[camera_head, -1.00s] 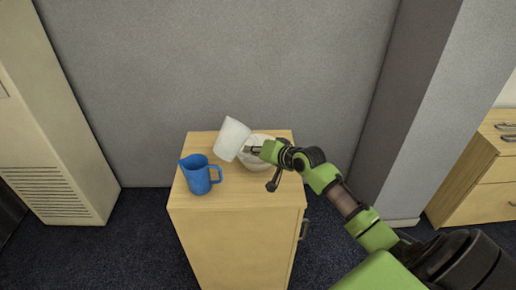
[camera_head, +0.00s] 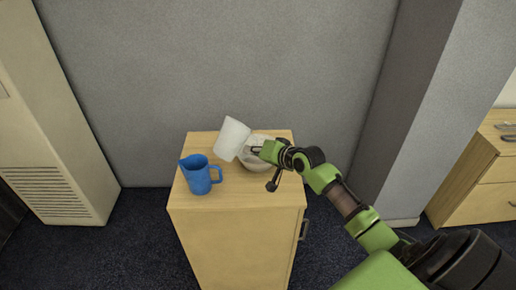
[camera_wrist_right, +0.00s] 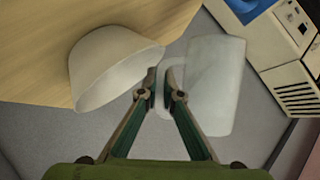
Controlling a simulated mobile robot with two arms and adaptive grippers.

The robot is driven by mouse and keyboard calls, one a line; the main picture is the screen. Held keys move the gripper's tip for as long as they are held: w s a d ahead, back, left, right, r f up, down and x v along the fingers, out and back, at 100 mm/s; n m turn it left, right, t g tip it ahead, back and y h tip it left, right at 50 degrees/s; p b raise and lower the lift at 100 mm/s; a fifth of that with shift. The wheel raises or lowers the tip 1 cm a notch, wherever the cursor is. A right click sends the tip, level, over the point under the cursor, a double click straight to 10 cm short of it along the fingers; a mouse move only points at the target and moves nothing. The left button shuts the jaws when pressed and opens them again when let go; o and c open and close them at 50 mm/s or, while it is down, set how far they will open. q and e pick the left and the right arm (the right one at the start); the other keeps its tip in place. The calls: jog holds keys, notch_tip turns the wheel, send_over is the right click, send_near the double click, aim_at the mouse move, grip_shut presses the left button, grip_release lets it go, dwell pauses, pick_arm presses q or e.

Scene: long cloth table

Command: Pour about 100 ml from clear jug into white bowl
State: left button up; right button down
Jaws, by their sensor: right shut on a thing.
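The clear jug (camera_head: 232,139) looks whitish and translucent, and is tilted above the cabinet top, over the left side of the white bowl. It also shows in the right wrist view (camera_wrist_right: 215,85). My right gripper (camera_head: 258,150) is shut on the jug's handle; its fingertips (camera_wrist_right: 164,78) meet at the handle in the wrist view. The white bowl (camera_head: 257,166) stands upright on the cabinet, partly hidden by the jug and gripper; the wrist view shows its side and rim (camera_wrist_right: 112,65). I cannot make out any liquid. My left gripper is not in view.
A blue jug (camera_head: 200,176) stands upright on the wooden cabinet (camera_head: 236,195), left of the bowl. A grey wall (camera_head: 220,60) rises behind. Free top surface lies in front of the bowl. A drawer unit (camera_head: 480,170) stands far right.

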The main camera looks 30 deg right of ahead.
aim_at(246, 136)
jog(key=shift+r+p, duration=0.3)
jog(key=shift+p, duration=0.3)
jog(key=r+n+h+p, duration=0.1)
jog(key=r+p, duration=0.1)
jog(key=p, duration=0.1)
jog(key=a+r+n+h+p, duration=0.1)
jog(key=p, duration=0.2)
jog(key=shift+r+n+h+p, duration=0.3)
jog(key=shift+r+h+p, duration=0.05)
jog(key=shift+h, duration=0.05)
jog(key=shift+a+r, duration=0.1)
jog(key=shift+a+r+n+h, duration=0.15)
jog(key=shift+r+n+h, duration=0.45)
jog(key=shift+r, duration=0.25)
jog(key=shift+a+r+n+t+h+b, duration=0.25)
jog(key=shift+r+n+t+h+b, duration=0.1)
jog(key=shift+n+h, duration=0.2)
